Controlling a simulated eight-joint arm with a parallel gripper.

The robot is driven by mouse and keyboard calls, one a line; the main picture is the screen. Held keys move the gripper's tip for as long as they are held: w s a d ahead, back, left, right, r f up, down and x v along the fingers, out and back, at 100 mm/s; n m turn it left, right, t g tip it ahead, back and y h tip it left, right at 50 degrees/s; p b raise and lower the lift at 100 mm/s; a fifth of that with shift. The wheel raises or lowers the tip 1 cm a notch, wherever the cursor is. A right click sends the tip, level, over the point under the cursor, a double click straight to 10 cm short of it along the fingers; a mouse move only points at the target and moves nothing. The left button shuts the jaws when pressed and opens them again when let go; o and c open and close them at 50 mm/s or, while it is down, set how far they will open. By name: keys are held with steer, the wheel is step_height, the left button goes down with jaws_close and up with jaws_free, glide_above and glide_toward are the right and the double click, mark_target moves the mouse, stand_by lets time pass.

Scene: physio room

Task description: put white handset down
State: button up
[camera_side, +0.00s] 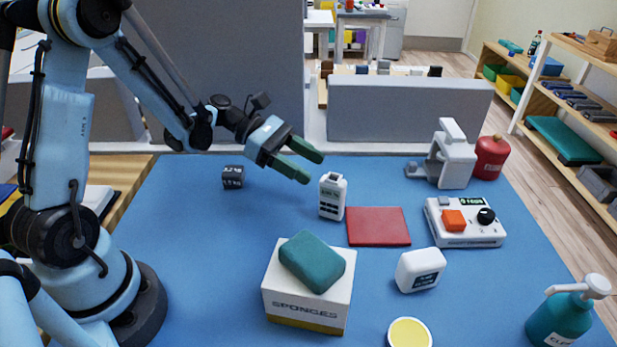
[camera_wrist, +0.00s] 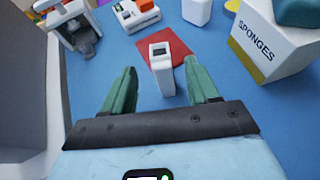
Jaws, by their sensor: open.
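The white handset (camera_side: 332,196), with a small dark display, stands upright on the blue tabletop, just left of the flat red pad (camera_side: 379,226) in the side view. In the wrist view the handset (camera_wrist: 163,72) is ahead of the fingers and covers part of the red pad (camera_wrist: 180,44). My gripper (camera_side: 313,168), with green fingers, is open and empty. It is above and a little left of the handset in the side view, apart from it. In the wrist view the handset lies in line with the gap between the fingers.
A sponges box (camera_side: 308,292) with a teal block (camera_side: 312,261) on top stands in front. A white bottle (camera_side: 420,270), a control box (camera_side: 464,222) and a white clamp-like device (camera_side: 451,157) are to the right. A dark cube (camera_side: 232,177) sits left; tabletop between is clear.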

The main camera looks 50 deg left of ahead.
steer(key=s+a+r+m+y, duration=0.1)
steer(key=s+m+y, duration=0.3)
steer(key=m, duration=0.6)
steer(key=s+a+r+m+t+y, duration=0.1)
steer(key=s+r+m+y, duration=0.2)
steer(key=s+m+y, duration=0.2)
steer(key=m+y, duration=0.2)
steer(key=m, duration=0.2)
steer(key=shift+s+r+m+y, duration=0.2)
steer(key=shift+r+m+y, duration=0.1)
steer(key=shift+m, duration=0.1)
steer(key=shift+o, duration=0.4)
steer(key=m, duration=0.1)
steer(key=m+t, duration=0.1)
steer(key=shift+s+a+r+m+y, duration=0.25)
steer(key=shift+s+r+m+y, duration=0.05)
steer(key=shift+s+y, duration=0.1)
steer(key=shift+w, duration=0.1)
